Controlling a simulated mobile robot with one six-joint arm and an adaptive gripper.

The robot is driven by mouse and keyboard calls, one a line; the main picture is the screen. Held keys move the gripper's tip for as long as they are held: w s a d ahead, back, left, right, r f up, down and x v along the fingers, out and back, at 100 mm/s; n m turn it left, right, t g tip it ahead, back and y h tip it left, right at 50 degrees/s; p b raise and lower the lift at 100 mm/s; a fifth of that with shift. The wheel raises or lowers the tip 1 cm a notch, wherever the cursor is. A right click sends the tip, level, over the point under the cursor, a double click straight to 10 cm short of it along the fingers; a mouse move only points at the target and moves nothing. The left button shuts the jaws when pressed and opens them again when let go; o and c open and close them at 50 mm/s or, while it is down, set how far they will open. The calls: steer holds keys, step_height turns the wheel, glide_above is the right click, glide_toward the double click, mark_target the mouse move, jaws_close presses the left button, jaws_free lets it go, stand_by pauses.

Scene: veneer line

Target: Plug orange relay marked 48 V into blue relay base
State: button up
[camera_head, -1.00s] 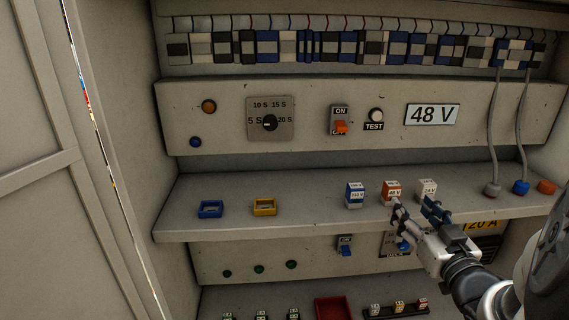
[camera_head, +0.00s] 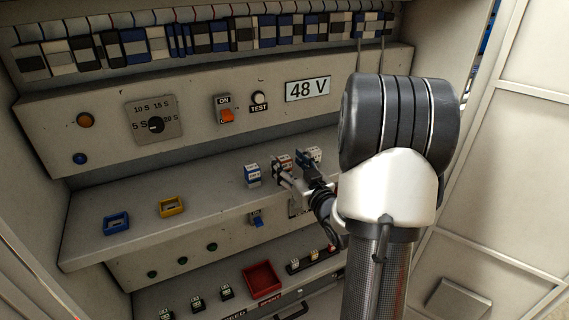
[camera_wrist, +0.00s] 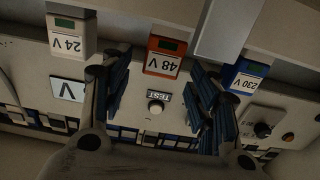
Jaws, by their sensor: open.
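The orange relay marked 48 V (camera_head: 282,162) stands on the shelf between a blue relay (camera_head: 252,174) and a white 24 V relay (camera_head: 313,154). My gripper (camera_head: 294,167) is at the orange relay, partly hiding it. In the wrist view the picture is upside down. My open fingers (camera_wrist: 160,85) straddle the line to the orange relay (camera_wrist: 164,58), with clear gaps on both sides; I cannot tell how deep it sits between them. The blue relay base (camera_head: 117,224) is empty, at the left of the shelf.
A yellow base (camera_head: 173,207) sits right of the blue one. The 24 V relay (camera_wrist: 67,45) and the 230 V relay (camera_wrist: 244,78) flank my fingers closely. A red tray (camera_head: 262,279) and small relays lie below. The shelf between bases and relays is clear.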

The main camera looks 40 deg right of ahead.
mark_target(287, 161)
steer(key=x, duration=0.3)
steer(key=shift+w+f, duration=0.1)
steer(key=shift+w, duration=0.05)
steer(key=shift+c, duration=0.4)
steer(key=c, duration=1.1)
